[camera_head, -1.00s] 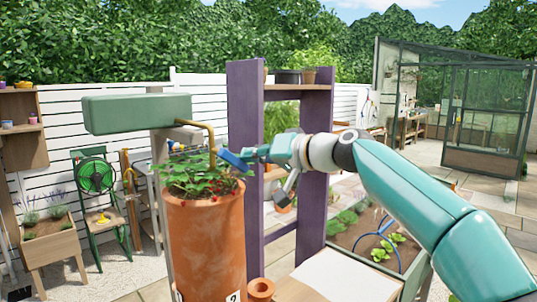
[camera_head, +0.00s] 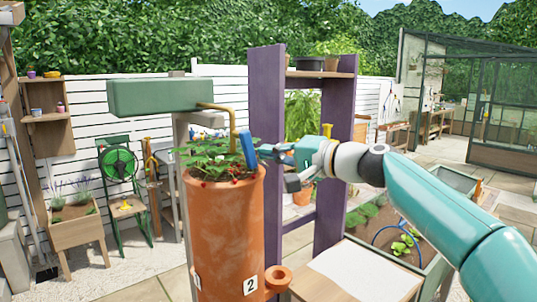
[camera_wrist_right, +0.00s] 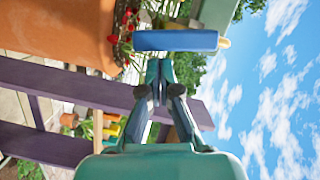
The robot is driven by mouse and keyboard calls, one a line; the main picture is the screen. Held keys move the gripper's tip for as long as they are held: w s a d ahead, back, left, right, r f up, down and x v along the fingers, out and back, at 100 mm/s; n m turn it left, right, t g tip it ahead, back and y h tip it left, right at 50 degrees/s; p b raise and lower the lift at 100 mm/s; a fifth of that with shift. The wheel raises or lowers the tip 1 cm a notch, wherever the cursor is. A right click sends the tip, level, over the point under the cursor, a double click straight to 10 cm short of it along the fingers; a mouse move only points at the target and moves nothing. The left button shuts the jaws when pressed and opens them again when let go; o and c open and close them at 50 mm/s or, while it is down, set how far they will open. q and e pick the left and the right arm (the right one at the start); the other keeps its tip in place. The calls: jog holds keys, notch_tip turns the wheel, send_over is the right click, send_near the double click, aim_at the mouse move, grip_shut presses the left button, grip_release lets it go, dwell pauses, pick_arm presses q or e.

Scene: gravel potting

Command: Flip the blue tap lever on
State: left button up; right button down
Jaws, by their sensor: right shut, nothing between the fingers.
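The blue tap lever (camera_head: 247,150) hangs steeply, nearly upright, from the end of the bent brass pipe (camera_head: 232,118) above the planter. In the right wrist view the lever (camera_wrist_right: 176,41) lies across the picture just beyond my fingertips. My right gripper (camera_head: 268,152) is shut and empty, close beside the lever on its right; I cannot tell if it touches. It also shows in the wrist view (camera_wrist_right: 160,68). The green box (camera_head: 155,96) carries the pipe. My left gripper is out of view.
A tall terracotta planter (camera_head: 225,235) with strawberry plants (camera_head: 215,158) stands below the lever, marked 2. A purple-posted shelf (camera_head: 266,100) stands behind my right gripper. A bench with a white sheet (camera_head: 360,275) is at front right.

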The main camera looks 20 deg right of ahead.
jog(key=s+d+r+b, duration=0.1)
jog(key=s+d+b, duration=0.1)
jog(key=s+d, duration=0.4)
jog(key=d, duration=0.3)
jog(key=shift+s+r, duration=0.15)
dwell(0.4)
